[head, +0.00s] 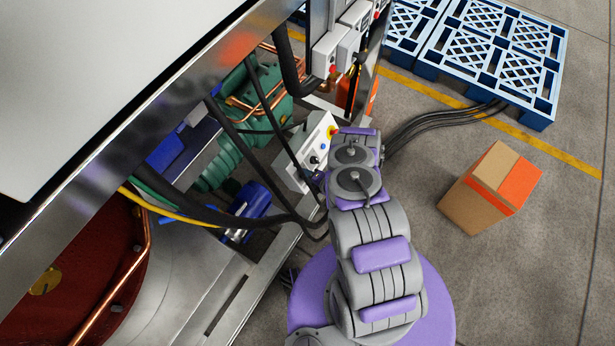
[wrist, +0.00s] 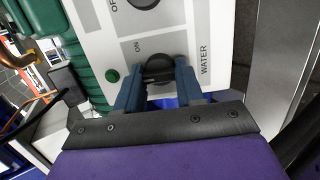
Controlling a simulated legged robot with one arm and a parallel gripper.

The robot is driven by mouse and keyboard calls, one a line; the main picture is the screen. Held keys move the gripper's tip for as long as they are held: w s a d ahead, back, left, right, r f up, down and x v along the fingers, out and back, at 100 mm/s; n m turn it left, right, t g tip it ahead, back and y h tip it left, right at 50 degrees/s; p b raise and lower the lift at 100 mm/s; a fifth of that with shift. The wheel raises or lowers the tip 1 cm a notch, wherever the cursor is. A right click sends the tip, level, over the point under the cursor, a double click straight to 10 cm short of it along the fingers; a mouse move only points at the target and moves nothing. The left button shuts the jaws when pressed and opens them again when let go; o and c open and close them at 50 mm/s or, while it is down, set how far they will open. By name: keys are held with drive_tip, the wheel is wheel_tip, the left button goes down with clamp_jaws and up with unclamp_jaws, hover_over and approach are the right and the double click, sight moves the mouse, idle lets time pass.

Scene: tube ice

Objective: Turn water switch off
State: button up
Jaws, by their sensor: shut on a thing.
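The water switch is a black round knob (wrist: 158,68) on a white panel (wrist: 212,35) marked "WATER", with "ON" printed beside the knob in the wrist view. My gripper (wrist: 158,76) has its two blue fingers on opposite sides of this knob and is shut on it. In the head view the white control box (head: 317,137) stands just left of my arm's end. My arm's end hides part of that box, and the grip cannot be made out there.
A green button (wrist: 112,76) and another black knob (wrist: 144,4) are close by on the panel. Machinery with hoses and a green motor (head: 262,105) is left of my arm.

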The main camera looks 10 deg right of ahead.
drive_tip(key=shift+s+d+f, duration=0.1)
drive_tip(key=shift+d+f, duration=0.05)
idle(0.3)
drive_tip(key=o, duration=0.8)
drive_tip(key=shift+o, duration=1.2)
drive_tip(key=p+v, duration=0.6)
drive_tip(key=v, duration=1.1)
drive_tip(key=shift+d+p, duration=0.2)
drive_tip(key=shift+p, duration=0.15)
